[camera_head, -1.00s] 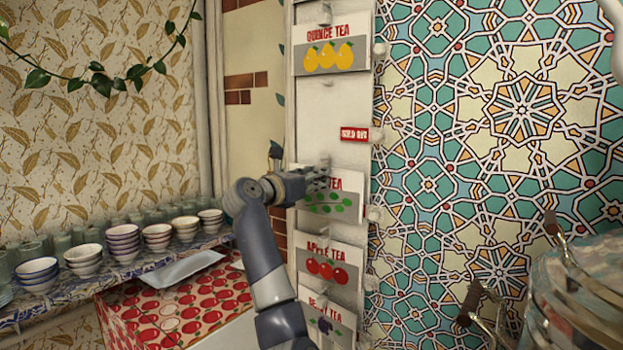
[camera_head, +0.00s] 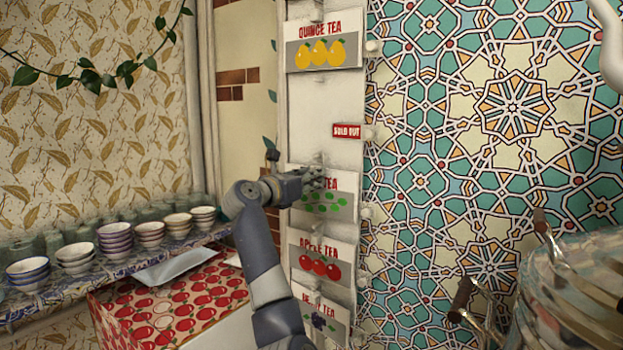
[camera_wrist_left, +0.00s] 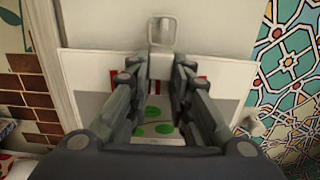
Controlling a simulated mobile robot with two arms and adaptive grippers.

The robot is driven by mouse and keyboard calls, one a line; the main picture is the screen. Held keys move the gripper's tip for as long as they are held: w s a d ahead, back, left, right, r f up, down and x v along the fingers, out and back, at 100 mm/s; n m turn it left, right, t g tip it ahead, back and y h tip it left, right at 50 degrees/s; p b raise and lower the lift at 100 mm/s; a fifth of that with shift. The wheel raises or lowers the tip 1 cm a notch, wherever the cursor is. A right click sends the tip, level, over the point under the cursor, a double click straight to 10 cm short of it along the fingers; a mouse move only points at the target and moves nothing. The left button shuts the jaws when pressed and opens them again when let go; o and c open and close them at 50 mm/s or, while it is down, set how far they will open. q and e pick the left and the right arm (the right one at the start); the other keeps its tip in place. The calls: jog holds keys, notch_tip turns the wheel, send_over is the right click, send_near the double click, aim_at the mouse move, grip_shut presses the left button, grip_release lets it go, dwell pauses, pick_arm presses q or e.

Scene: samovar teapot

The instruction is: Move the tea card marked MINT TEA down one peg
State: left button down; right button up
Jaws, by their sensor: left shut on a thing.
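The MINT TEA card (camera_head: 325,205) is white with green leaves and hangs on the pale board between the quince and apple cards. The first part of its lettering is hidden by my gripper; "TEA" shows. My left gripper (camera_head: 318,178) is at the card's top edge, shut on it. In the left wrist view the fingers (camera_wrist_left: 160,75) reach over the card (camera_wrist_left: 88,103) toward a metal peg (camera_wrist_left: 162,32) at its top. The exact contact is hard to see. My right gripper is not in view.
The QUINCE TEA card (camera_head: 322,55) hangs above, past a bare stretch of board. The APPLE TEA card (camera_head: 318,266) hangs directly below, and another card (camera_head: 322,318) under it. A red SOLD OUT sign (camera_head: 347,131) is at the board's right edge. Stacked bowls (camera_head: 115,240) stand left.

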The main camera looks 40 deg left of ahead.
pick_arm(q)
jog(key=c, duration=1.4)
grip_release()
jog(key=shift+o, duration=0.2)
jog(key=shift+s, duration=0.15)
jog(key=s+d, duration=0.1)
jog(key=s, duration=1)
jog(key=shift+s+d, duration=0.15)
jog(key=shift+s, duration=0.2)
jog(key=shift+f, duration=0.1)
